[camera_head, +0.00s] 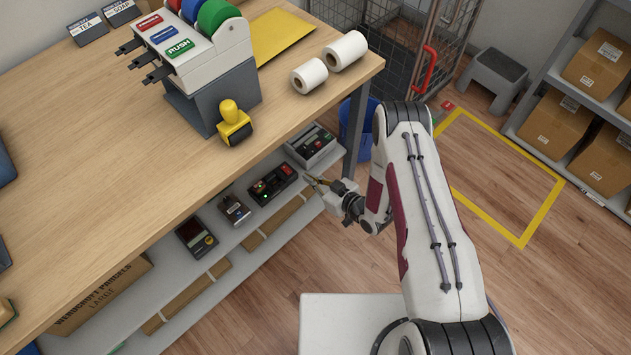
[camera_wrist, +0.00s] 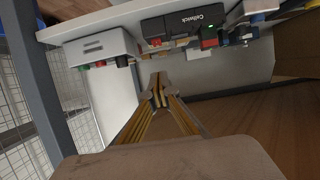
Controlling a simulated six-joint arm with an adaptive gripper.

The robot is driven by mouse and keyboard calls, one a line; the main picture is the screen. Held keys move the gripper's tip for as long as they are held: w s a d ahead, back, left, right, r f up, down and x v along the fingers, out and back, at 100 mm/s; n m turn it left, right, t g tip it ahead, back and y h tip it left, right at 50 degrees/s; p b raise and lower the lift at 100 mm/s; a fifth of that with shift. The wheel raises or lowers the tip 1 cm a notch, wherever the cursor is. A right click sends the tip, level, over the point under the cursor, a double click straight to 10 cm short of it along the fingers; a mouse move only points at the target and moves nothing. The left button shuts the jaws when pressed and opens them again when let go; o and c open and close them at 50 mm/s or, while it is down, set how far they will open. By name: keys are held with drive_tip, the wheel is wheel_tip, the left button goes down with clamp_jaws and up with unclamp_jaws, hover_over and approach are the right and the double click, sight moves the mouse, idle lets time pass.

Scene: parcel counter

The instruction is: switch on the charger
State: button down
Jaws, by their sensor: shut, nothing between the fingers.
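A black device that looks like the charger (camera_head: 272,184) sits on the shelf under the counter, with red and green showing on it. In the wrist view this black unit (camera_wrist: 180,27) bears the word "Cellwick", a small lit green light and a red part at its edge. My gripper (camera_head: 313,181) is beside the shelf's front edge, just right of the black device. In the wrist view my gripper (camera_wrist: 158,97) is shut and empty, its tips apart from the unit. I cannot make out a switch's position.
A grey-white device (camera_head: 311,144) stands on the shelf right of the charger. A small device (camera_head: 235,209) and a dark-faced one (camera_head: 196,237) stand to its left. The wooden counter (camera_head: 110,155) overhangs the shelf. A grey table leg (camera_head: 355,130) stands near my arm.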

drive_tip(key=shift+f+v, duration=0.2)
drive_tip(key=shift+v, duration=0.85)
